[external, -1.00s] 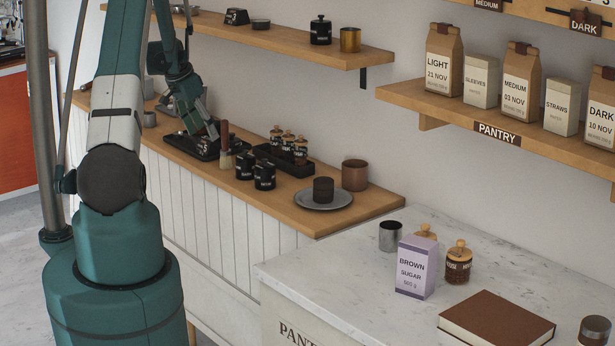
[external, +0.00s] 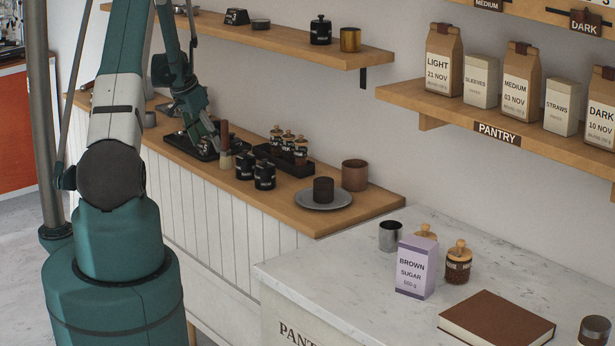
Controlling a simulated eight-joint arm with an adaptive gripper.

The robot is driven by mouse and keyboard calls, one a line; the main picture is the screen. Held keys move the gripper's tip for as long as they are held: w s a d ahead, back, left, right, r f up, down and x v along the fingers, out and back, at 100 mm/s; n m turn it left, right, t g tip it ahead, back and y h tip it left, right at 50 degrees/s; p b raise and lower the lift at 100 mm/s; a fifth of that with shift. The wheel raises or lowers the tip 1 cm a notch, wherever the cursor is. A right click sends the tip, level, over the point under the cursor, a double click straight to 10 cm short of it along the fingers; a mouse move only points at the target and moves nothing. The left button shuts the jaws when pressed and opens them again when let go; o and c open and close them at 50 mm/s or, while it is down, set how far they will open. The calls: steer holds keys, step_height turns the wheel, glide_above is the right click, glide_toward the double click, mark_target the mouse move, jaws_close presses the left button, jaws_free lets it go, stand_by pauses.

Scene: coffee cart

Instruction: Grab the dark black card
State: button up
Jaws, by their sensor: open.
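My gripper (external: 206,143) is at the left part of the wooden counter, pointing down at the black tray (external: 183,141). It is open, though its fingertips are small and partly lost against the dark tray. I cannot make out a separate black card near it; any card there is hidden or too small to tell. A dark brown tag reading DARK (external: 586,22) is on the upper shelf edge at the top right, far from my gripper.
A wooden-handled brush (external: 225,146) stands close right of my gripper. Black canisters (external: 264,175) and a black rack of jars (external: 287,160) are further right, then a plate (external: 324,204) with a dark cup. A wooden shelf (external: 270,44) runs above.

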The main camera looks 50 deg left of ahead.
mark_target(208, 139)
steer(key=c, duration=0.9)
steer(key=shift+o, duration=0.2)
steer(key=shift+r, duration=0.1)
steer(key=shift+r+b, duration=0.5)
steer(key=shift+r, duration=4.4)
